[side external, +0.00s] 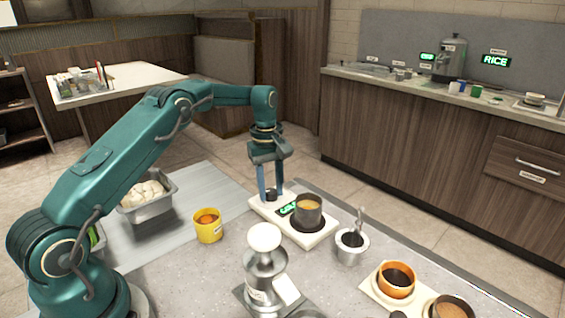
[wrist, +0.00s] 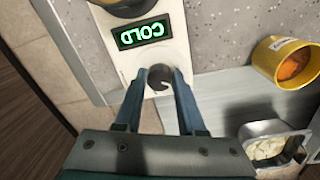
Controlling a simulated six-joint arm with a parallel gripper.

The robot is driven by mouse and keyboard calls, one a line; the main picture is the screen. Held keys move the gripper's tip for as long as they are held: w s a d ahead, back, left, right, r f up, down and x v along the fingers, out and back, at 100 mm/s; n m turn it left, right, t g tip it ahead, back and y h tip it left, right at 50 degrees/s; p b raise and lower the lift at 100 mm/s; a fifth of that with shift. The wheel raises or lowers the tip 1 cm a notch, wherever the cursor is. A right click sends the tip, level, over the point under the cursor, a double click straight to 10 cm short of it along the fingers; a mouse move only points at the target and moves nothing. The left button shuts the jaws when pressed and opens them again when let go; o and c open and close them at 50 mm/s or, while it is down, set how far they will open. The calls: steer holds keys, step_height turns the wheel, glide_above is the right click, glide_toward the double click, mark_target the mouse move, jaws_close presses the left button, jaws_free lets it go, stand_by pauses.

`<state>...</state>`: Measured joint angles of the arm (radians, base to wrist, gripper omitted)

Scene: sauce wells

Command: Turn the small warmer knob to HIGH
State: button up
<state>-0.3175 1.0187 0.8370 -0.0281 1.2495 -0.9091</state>
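The small warmer (side external: 322,236) is a white slab on the counter with a pot (side external: 308,211) of orange-brown sauce on its round plate. Its dark round knob (wrist: 160,77) sits at the end of the slab, with a pale pointer mark. The warmer's green display (wrist: 141,31) reads COLD, upside down in the wrist view. My gripper (wrist: 160,74) points down over the knob, with one blue finger on each side of it. A narrow gap seems to show between the fingers and the knob. The knob (side external: 271,195) is partly hidden by the fingers in the side view.
A yellow cup (side external: 208,226) and a steel pan (side external: 148,196) of pale food stand to the left. A steel dispenser (side external: 264,270) stands in front. A steel cup with a spoon (side external: 351,246) and another warmer with an orange pot (side external: 396,281) are to the right.

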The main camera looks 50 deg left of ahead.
jaws_close()
steer(key=m, duration=0.3)
steer(key=shift+m, duration=0.3)
steer(key=m, duration=0.3)
steer(key=shift+a+m, duration=0.1)
steer(key=shift+m, duration=0.2)
steer(key=m, duration=0.5)
steer(key=shift+m+g, duration=0.3)
steer(key=shift+a+r+m, duration=0.1)
steer(key=shift+m, duration=2.4)
